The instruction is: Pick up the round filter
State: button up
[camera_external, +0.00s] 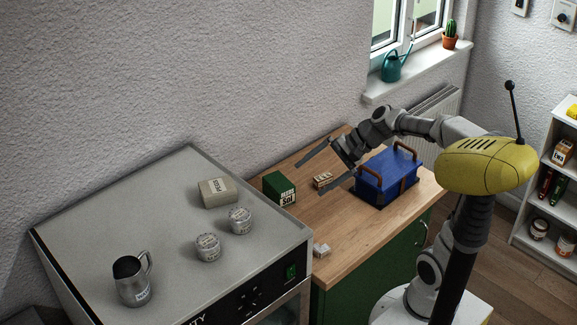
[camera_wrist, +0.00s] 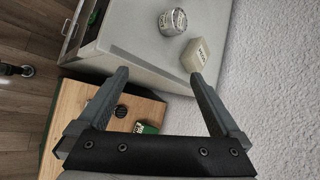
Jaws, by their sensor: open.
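A round dark disc (camera_wrist: 121,111), which looks like the round filter, lies on the wooden counter (camera_wrist: 70,106) in the wrist view, between my fingers in the picture and nearer the left one. A green box (camera_wrist: 147,128) is close beside it. In the external view I cannot make out the disc; the grey machine may hide it. The green box (camera_external: 279,188) shows there near the wall. My gripper (camera_external: 318,170) is open and empty above the counter, right of the green box. Its two fingers (camera_wrist: 158,75) are spread in the wrist view.
The grey machine (camera_external: 175,205) rises left of the counter, bearing two tins (camera_external: 240,221), a pale box (camera_external: 216,192) and a metal jug (camera_external: 134,282). A blue toolbox (camera_external: 386,176), small wooden box (camera_external: 323,180) and white box (camera_external: 321,249) stand on the counter. The front-middle counter is clear.

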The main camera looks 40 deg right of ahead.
jog(key=w+d+f+m+y+b, duration=0.1)
jog(key=w+d+f+m+b, duration=0.2)
jog(key=d+f, duration=0.5)
jog(key=w+d+f+m+y+b, duration=0.1)
jog(key=w+d+f+m+b, duration=0.2)
jog(key=d+f, duration=0.5)
jog(key=w+d+f+m+t+y+b, duration=0.1)
jog(key=w+d+f+m+b, duration=0.3)
jog(key=f, duration=1.3)
jog(key=shift+w+d+m+y, duration=0.15)
jog(key=shift+w+d, duration=0.05)
jog(key=shift+d, duration=0.6)
jog(key=shift+w+d+m+y, duration=0.1)
jog(key=shift+w+d+m, duration=0.1)
jog(key=shift+d, duration=0.6)
jog(key=shift+w+d+m+y, duration=0.15)
jog(key=shift+w+d, duration=0.05)
jog(key=shift+d, duration=0.6)
jog(key=shift+w+a+f, duration=0.1)
jog(key=shift+a+f, duration=0.05)
jog(key=shift+f, duration=0.05)
jog(key=x, duration=1.7)
jog(key=shift+s+a+r, duration=0.15)
jog(key=shift+s, duration=0.1)
jog(key=c, duration=1.4)
jog(key=shift+r, duration=0.15)
